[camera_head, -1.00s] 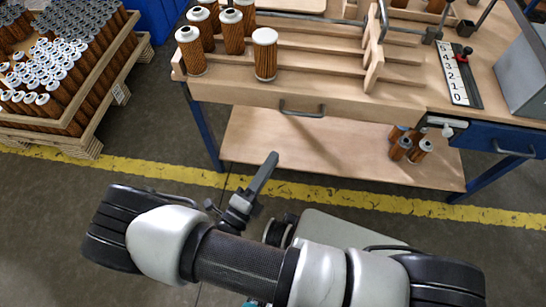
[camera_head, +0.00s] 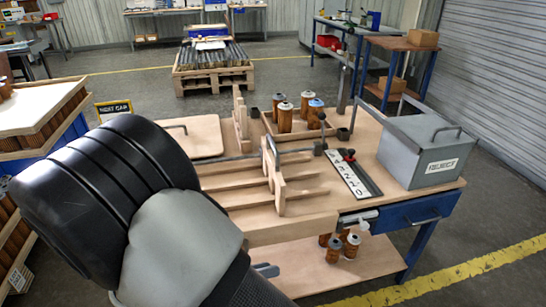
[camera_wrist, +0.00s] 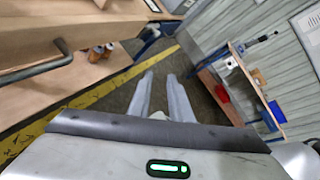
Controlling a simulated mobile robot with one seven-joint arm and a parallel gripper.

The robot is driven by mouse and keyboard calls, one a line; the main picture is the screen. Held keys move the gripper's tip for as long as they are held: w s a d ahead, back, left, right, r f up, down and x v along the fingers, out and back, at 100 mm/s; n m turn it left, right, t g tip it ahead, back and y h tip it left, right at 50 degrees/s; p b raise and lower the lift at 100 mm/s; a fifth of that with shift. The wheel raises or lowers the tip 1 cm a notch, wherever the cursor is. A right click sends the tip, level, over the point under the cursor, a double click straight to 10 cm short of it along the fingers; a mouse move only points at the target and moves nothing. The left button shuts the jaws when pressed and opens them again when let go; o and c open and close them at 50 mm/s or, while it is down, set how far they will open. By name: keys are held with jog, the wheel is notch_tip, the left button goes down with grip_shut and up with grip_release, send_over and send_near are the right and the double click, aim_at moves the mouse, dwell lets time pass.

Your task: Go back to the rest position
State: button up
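My gripper (camera_wrist: 160,74) shows in the wrist view with its two fingers apart and nothing between them. It points over the dark floor and the yellow line, beside the workbench. In the head view my arm fills the lower left and hides most of the gripper. The workbench (camera_head: 320,222) stands to the right of my arm. Several filter cartridges (camera_head: 285,118) stand upright at the back of the bench, one with a blue cap. The near left part of the bench is hidden behind my arm.
A grey reject box (camera_head: 425,160) stands at the bench's right, beside a numbered strip (camera_head: 347,175). Several cartridges (camera_head: 350,246) stand on the lower shelf. A bench handle (camera_wrist: 45,68) is near in the wrist view. Floor right of the bench is clear. A pallet (camera_head: 213,78) stands behind.

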jog(key=s+d+r+m+y, duration=0.2)
jog(key=d+r+m+y, duration=0.2)
jog(key=d+r+m, duration=0.45)
jog(key=s+d+r+m+g+y, duration=0.15)
jog(key=d+r+m+y, duration=0.35)
jog(key=m, duration=0.7)
jog(key=s+d+r+m+y, duration=0.3)
jog(key=r+m, duration=0.5)
jog(key=m, duration=0.2)
notch_tip(320, 180, up, 23)
jog(key=p, duration=2.2)
jog(key=shift+p, duration=0.35)
jog(key=shift+w+m, duration=0.1)
jog(key=shift+m, duration=0.15)
